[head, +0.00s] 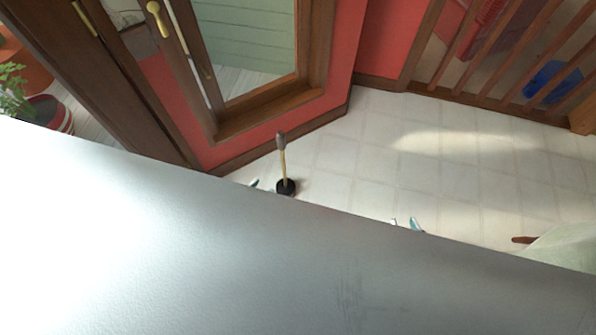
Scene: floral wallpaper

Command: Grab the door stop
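An upright object with a round black base, a thin yellow stem and a grey-brown top, which looks like the door stop (283,163), stands on the pale tiled floor near the red wall. A teal-and-white tip of my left gripper (254,184) shows just left of its base, apart from it in the picture. The rest of that gripper is hidden behind a large grey surface. Nothing shows between these tips.
The large grey-white surface fills the lower picture and hides the near floor. A wood-framed glass door (255,110) and red wall stand behind. A wooden railing (500,60) is at upper right, with a blue object (552,82) behind it.

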